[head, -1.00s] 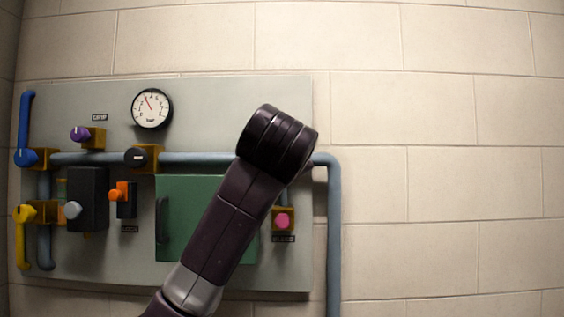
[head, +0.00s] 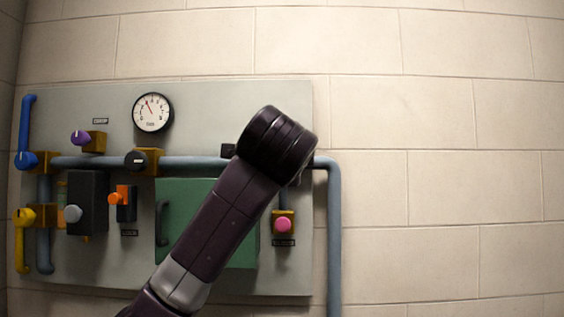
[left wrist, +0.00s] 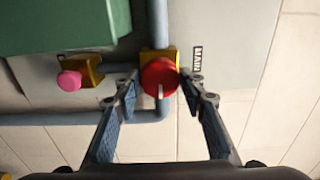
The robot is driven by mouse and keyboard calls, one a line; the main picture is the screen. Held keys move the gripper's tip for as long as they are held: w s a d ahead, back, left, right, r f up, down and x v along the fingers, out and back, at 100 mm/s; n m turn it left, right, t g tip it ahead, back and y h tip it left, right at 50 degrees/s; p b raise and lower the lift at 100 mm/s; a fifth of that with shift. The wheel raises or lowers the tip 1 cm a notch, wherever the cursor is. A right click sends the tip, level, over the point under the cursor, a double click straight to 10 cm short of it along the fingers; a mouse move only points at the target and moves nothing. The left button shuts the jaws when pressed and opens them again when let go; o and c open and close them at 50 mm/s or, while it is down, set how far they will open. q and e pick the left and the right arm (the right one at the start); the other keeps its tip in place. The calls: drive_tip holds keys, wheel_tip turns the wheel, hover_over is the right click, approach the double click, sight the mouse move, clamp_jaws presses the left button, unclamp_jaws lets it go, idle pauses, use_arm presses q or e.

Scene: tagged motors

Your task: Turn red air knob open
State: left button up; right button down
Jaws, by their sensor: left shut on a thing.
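The red air knob (left wrist: 158,74) shows in the left wrist view, a round red knob on a yellow block at the pipe. Its white pointer mark points down in that picture. My left gripper (left wrist: 161,84) has one finger on each side of the knob and is shut on it. In the head view my arm covers the knob and the gripper. My right gripper is in neither view.
A pink knob (head: 283,225) on a yellow block sits close by, also in the left wrist view (left wrist: 69,80). A green box (head: 185,205), a gauge (head: 152,112), a grey-blue pipe (head: 334,230) and several other knobs and levers crowd the panel (head: 215,100).

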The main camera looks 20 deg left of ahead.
use_arm(q)
drive_tip(key=shift+f, duration=0.1)
idle(0.3)
drive_tip(key=o, duration=1.2)
drive_tip(key=shift+d, duration=0.1)
drive_tip(key=shift+c, duration=0.2)
drive_tip(key=shift+s, duration=0.1)
drive_tip(key=v, duration=1.1)
drive_tip(key=shift+s, duration=0.4)
drive_tip(key=shift+d, duration=0.15)
